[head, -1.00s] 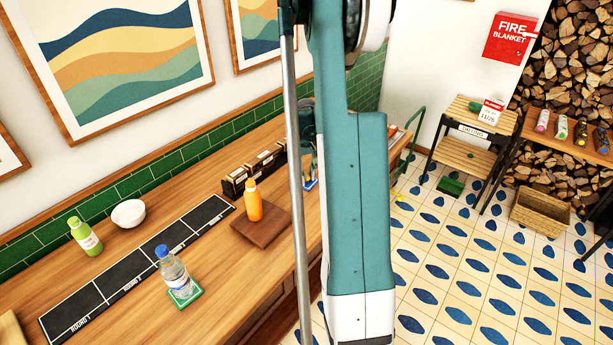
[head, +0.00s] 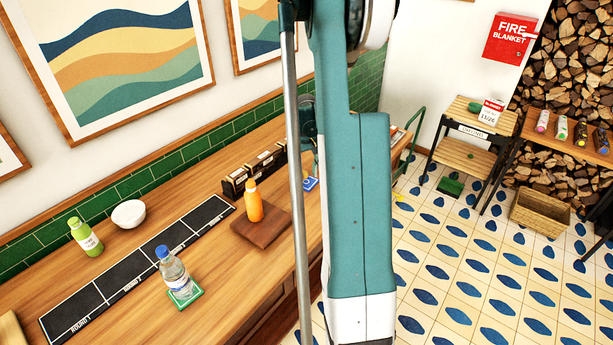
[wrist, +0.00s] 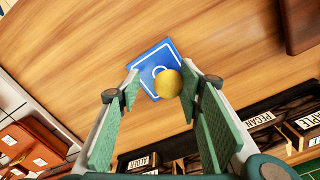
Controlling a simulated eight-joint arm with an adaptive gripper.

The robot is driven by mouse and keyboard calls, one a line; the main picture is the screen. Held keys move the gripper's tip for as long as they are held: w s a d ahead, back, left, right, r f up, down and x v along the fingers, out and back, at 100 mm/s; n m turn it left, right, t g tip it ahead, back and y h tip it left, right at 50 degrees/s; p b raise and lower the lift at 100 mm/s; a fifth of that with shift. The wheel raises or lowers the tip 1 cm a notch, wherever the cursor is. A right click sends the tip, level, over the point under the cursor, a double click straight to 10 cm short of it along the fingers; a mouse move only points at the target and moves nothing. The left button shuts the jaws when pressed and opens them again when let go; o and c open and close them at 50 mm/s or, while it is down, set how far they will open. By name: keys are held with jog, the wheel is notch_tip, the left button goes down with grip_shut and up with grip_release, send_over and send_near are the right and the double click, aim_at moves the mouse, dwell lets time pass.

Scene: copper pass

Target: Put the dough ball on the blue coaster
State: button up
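In the wrist view the yellow dough ball (wrist: 167,83) appears between my gripper's fingertips (wrist: 161,87), close to the right finger with a gap to the left one. My gripper looks open. Beyond the ball lies the blue coaster (wrist: 149,55) with a white ring mark, flat on the wooden counter. The ball overlaps the coaster's lower-right part in this view; I cannot tell whether it touches it. In the head view the coaster (head: 311,184) shows beside my arm, which hides the fingertips. I cannot make out the ball there.
Labelled spice boxes (head: 254,170) stand along the wall side. An orange bottle (head: 253,203) stands on a brown board (head: 268,228). A water bottle (head: 172,268) is on a green coaster (head: 187,300). Bare counter surrounds much of the blue coaster.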

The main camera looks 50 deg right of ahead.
notch_tip(320, 180, up, 10)
jog(key=shift+r+p, duration=0.1)
jog(key=shift+p, duration=0.2)
jog(key=shift+o, duration=0.7)
jog(key=o, duration=2)
jog(key=shift+c, duration=0.2)
jog(key=shift+r, duration=0.15)
notch_tip(320, 180, up, 12)
send_over(307, 171)
jog(key=shift+a, duration=0.15)
